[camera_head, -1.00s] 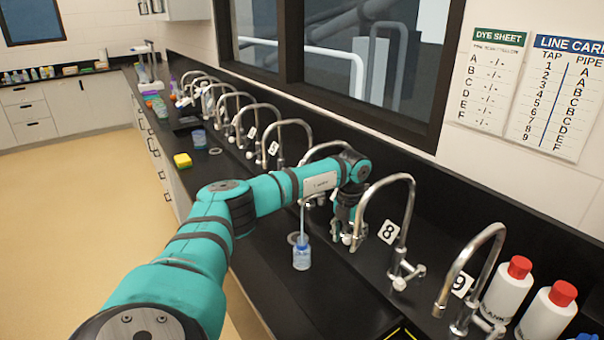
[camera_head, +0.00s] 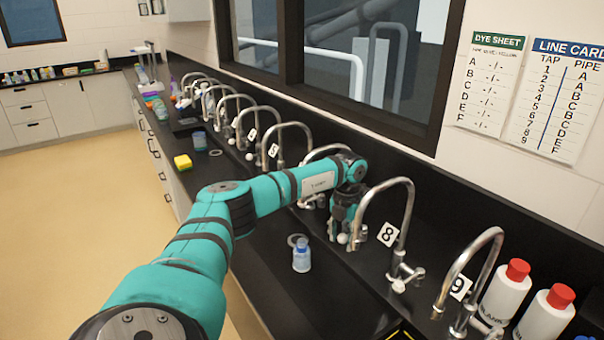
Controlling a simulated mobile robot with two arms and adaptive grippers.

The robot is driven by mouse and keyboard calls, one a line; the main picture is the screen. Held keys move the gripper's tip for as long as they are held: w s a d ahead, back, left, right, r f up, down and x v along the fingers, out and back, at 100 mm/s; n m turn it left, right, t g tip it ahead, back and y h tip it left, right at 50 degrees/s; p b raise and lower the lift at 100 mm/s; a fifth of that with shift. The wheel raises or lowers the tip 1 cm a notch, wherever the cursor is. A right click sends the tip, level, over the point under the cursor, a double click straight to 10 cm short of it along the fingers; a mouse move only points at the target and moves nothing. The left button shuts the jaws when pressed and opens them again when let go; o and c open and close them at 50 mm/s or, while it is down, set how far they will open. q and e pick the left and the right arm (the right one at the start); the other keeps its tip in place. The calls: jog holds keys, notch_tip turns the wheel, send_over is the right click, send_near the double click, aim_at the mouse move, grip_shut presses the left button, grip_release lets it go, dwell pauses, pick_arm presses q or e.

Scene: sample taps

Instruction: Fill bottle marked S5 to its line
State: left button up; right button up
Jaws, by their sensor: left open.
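A small bottle (camera_head: 301,258) with a bluish body stands upright on the black counter, under the spout of the tap (camera_head: 322,150) left of tap 8. Its marking and fill line are too small to read. No stream shows between that spout and the bottle. My left gripper (camera_head: 341,236) is open and points down at the white knob at that tap's base. My arm hides most of the tap, and I cannot tell whether the fingers touch the knob. My right gripper is not in view.
Tap 8 (camera_head: 410,215) and tap 9 (camera_head: 468,265) stand to the right, with white red-capped bottles (camera_head: 507,290) beyond. More taps line the counter leftward. A yellow sponge-like block (camera_head: 182,162) and another blue container (camera_head: 199,141) lie farther back. A line card (camera_head: 556,100) hangs on the wall.

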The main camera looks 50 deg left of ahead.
pick_arm(q)
notch_tip(320, 180, up, 7)
jog(key=p, duration=0.5)
jog(key=shift+f, duration=0.2)
